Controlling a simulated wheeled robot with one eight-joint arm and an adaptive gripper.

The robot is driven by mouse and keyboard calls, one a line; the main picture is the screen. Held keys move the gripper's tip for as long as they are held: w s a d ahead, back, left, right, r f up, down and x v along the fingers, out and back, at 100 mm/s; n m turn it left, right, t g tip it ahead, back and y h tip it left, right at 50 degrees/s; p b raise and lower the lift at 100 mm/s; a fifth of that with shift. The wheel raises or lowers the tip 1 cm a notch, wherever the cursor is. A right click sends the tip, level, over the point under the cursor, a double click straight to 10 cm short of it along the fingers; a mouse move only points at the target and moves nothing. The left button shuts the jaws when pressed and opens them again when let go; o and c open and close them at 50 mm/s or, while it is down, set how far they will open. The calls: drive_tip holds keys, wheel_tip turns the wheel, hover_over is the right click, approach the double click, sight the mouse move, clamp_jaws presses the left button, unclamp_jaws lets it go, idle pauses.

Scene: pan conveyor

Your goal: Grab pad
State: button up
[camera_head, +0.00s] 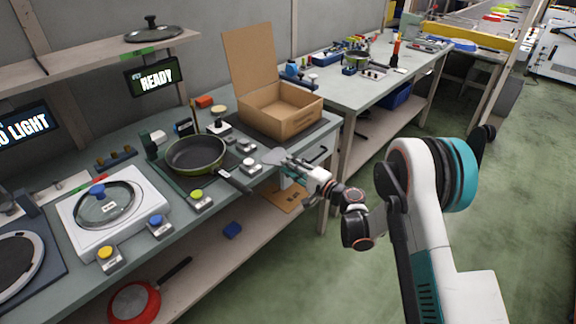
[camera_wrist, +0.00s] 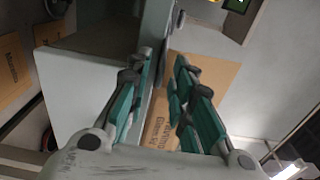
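My gripper (camera_head: 290,161) is at the front edge of the near workbench, below and right of the open carton. A flat grey rounded piece (camera_head: 273,156) shows at its tip; I cannot tell whether it is the pad or whether the gripper touches it. In the wrist view my gripper (camera_wrist: 165,95) has its teal fingers spread apart. A grey strip (camera_wrist: 157,30) runs between them, close to the left finger. Printed brown cardboard (camera_wrist: 160,125) lies beyond the fingers, partly hidden. Brown cardboard (camera_head: 283,196) also shows under the bench in the head view.
The open carton (camera_head: 277,119) stands on the near workbench (camera_head: 227,203). A black frying pan (camera_head: 196,153) has its handle pointing towards my gripper. Several button boxes stand around it. A white scale (camera_head: 135,218) holds a glass lid.

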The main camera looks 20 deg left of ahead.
drive_tip(key=shift+a, duration=0.2)
drive_tip(key=shift+c, duration=0.6)
clamp_jaws()
wheel_tip(320, 180, up, 2)
drive_tip(key=shift+r+p, duration=0.2)
drive_tip(key=shift+p, duration=0.25)
drive_tip(key=shift+d, duration=0.1)
drive_tip(key=s+d+r, duration=0.2)
drive_tip(key=d, duration=0.4)
drive_tip(key=s+d+r, duration=0.3)
drive_tip(key=d, duration=0.3)
drive_tip(key=shift+s+d, duration=0.15)
drive_tip(key=shift+d, duration=0.2)
